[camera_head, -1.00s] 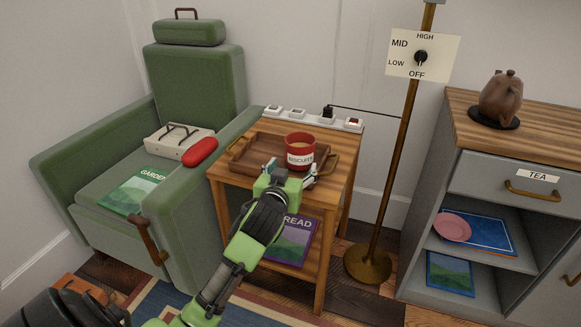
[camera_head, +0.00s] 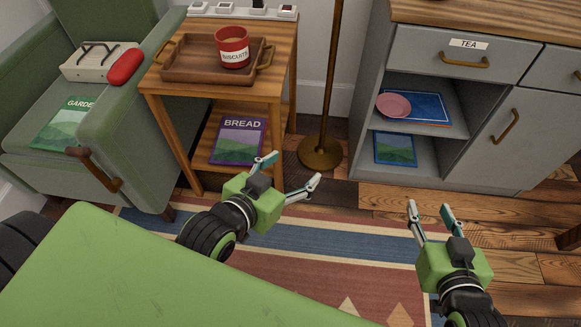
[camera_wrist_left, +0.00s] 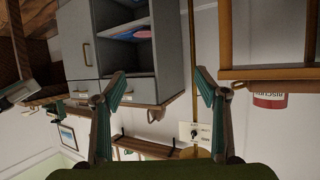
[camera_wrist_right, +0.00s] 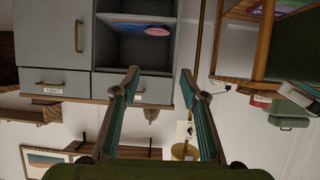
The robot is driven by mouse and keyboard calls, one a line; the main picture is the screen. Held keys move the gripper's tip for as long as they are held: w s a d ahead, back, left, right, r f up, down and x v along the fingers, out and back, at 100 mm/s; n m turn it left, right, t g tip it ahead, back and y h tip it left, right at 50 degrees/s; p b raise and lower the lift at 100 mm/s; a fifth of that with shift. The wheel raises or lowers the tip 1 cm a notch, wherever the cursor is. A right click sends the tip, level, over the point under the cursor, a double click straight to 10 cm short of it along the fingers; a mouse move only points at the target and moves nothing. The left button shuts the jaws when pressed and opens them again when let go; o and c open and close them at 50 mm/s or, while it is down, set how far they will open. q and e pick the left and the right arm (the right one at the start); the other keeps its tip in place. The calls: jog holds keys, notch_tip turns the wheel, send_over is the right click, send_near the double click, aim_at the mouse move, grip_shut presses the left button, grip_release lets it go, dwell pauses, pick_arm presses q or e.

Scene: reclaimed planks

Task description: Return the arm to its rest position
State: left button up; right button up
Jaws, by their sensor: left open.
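My left gripper (camera_head: 290,174) is open and empty, held in front of the side table and over the striped rug. Its two spread fingers also show in the left wrist view (camera_wrist_left: 160,92), with nothing between them. My right gripper (camera_head: 430,208) hangs to the right, in front of the grey cabinet. Its fingers are apart and empty, as the right wrist view (camera_wrist_right: 160,80) also shows. The red BISCUITS tin (camera_head: 232,48) stands upright on the wooden tray (camera_head: 190,75), clear of both grippers.
The side table (camera_head: 150,88) holds the tray, with a BREAD book (camera_head: 238,140) on its lower shelf. A green armchair (camera_head: 150,135) is at left. A brass lamp pole (camera_head: 331,80) stands between table and grey cabinet (camera_head: 480,140). The rug (camera_head: 330,250) lies open below.

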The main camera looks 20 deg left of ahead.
jog(key=shift+r, duration=0.1)
dwell(0.4)
